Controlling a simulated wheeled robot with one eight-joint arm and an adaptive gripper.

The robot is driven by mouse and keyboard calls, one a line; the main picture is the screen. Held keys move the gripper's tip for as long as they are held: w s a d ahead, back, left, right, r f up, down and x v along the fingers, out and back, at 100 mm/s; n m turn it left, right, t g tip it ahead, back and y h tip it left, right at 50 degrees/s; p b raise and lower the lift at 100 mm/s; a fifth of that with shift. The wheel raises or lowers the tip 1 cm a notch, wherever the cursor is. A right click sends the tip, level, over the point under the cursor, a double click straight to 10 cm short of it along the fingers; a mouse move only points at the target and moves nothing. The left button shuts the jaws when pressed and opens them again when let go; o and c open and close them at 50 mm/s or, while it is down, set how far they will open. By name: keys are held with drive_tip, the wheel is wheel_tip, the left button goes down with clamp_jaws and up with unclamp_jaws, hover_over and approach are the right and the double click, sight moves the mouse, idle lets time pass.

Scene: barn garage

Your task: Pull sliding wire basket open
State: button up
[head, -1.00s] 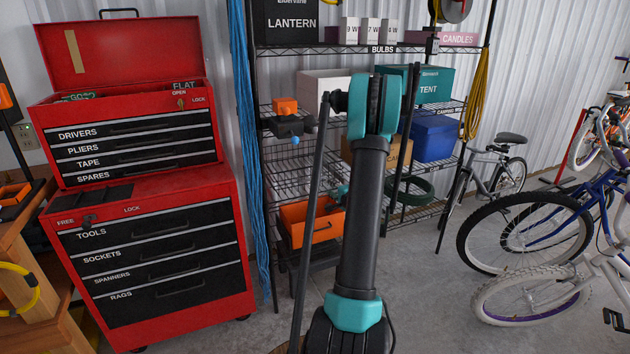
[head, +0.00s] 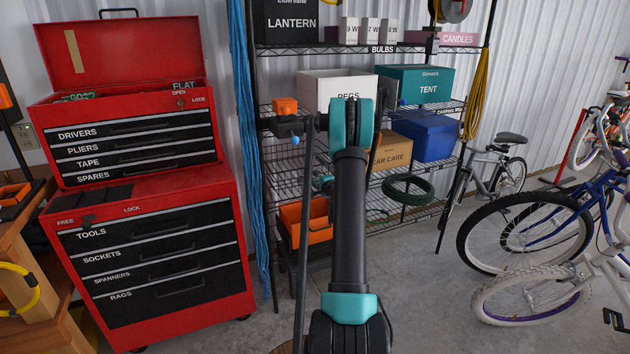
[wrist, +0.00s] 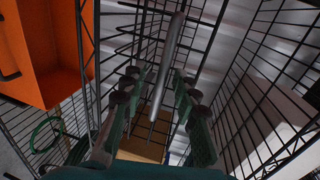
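The sliding wire basket (head: 285,180) is a dark mesh in the rack, above the orange bin, partly hidden by my arm. In the wrist view its wire grid (wrist: 140,35) spreads ahead of my gripper (wrist: 157,80). My gripper is open, with its green and black fingers apart. A smooth grey bar (wrist: 167,65), which looks like the basket's handle, runs lengthwise between the fingers. I cannot tell whether either finger touches it. In the head view my arm hides most of the gripper.
An orange bin (head: 306,222) sits below the basket; it also shows in the wrist view (wrist: 50,50). Boxes, including the white PEGS box (head: 325,88), stand on the rack's shelves. A red tool chest (head: 150,265) stands left, bicycles (head: 525,232) right. Floor between is clear.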

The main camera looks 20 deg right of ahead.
clamp_jaws()
idle(0.6)
